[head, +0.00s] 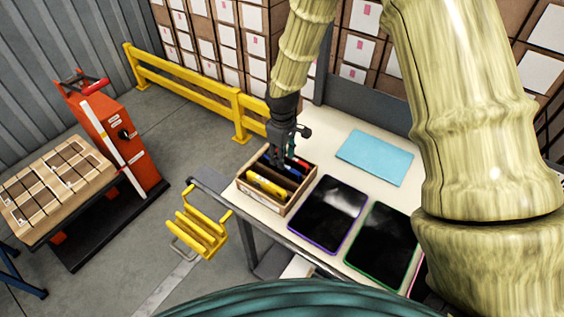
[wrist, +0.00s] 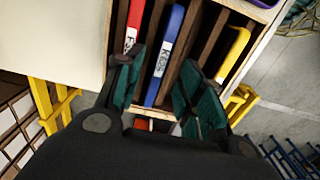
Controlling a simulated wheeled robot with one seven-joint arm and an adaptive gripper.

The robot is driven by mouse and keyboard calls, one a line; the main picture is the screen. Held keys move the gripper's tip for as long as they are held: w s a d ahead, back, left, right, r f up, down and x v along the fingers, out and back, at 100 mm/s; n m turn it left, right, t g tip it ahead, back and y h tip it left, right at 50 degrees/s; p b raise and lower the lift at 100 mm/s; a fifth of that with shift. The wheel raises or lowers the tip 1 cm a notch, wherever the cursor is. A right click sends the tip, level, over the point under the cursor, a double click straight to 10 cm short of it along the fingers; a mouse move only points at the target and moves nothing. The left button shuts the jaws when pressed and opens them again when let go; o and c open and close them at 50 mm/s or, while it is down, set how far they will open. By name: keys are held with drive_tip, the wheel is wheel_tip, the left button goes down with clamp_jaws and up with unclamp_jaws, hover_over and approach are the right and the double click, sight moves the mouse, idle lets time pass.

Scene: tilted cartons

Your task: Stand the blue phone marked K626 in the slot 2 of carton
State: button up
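The blue phone (wrist: 163,58) stands on edge in a slotted wooden box (head: 243,196) on the table, with a white label that I read only partly. In the wrist view my gripper (wrist: 158,92) is open, with one green-padded finger on each side of the blue phone; I see gaps beside it and cannot tell contact. In the head view my gripper (head: 284,150) points down into the box. A cardboard carton (head: 82,187) with several slots and small labels lies tilted on an orange stand at the left. Its slot numbers are too small to read.
A red phone (wrist: 133,27) and a yellow phone (head: 267,187) share the box. A yellow rack (head: 203,228) hangs at the table's side. A yellow rail (head: 190,82) runs behind the open floor.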

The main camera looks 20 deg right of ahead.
wheel_tip(320, 180, up, 7)
idle(0.4)
drive_tip(key=shift+r, duration=0.15)
wheel_tip(320, 180, up, 7)
drive_tip(key=p, duration=0.5)
drive_tip(key=shift+p, duration=0.3)
idle(0.4)
